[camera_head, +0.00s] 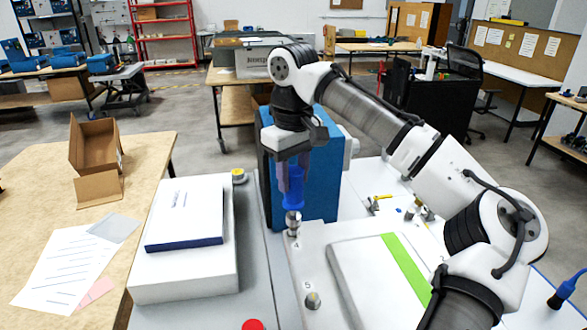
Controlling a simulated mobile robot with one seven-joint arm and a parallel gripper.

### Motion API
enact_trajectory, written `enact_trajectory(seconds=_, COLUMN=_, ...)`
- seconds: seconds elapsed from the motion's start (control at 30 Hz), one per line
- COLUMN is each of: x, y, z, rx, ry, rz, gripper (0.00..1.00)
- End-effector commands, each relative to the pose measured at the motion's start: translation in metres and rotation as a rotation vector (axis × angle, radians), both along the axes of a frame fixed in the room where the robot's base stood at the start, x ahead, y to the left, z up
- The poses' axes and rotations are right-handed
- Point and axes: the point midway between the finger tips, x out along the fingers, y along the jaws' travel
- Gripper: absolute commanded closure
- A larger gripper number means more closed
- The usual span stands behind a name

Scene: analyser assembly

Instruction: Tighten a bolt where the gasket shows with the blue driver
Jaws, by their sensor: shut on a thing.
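My gripper (293,160) points down at the middle of the view, shut on the blue driver (293,192). The driver is upright, with its lower end at a silver bolt (293,222) near the mark "4" on the pale plate. I cannot tell whether the tip is seated in the bolt head. A second silver bolt (313,300) stands nearer, by the mark "5". A light cover panel with a green strip (405,268) lies to the right. I cannot make out a gasket edge at either bolt.
A blue housing (330,180) stands close behind my gripper. A white case with a booklet (185,215) lies to the left. A red button (253,325) is at the front edge. Another blue-handled tool (566,291) stands at far right. My arm covers the right side.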

Motion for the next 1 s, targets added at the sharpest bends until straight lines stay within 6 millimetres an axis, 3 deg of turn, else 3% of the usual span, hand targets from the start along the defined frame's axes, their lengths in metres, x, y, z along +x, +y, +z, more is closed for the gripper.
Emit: enact_trajectory(seconds=1.0, x=-0.0002, y=-0.0001, z=-0.0074, rx=0.001, ry=0.001, rz=-0.001, gripper=1.00)
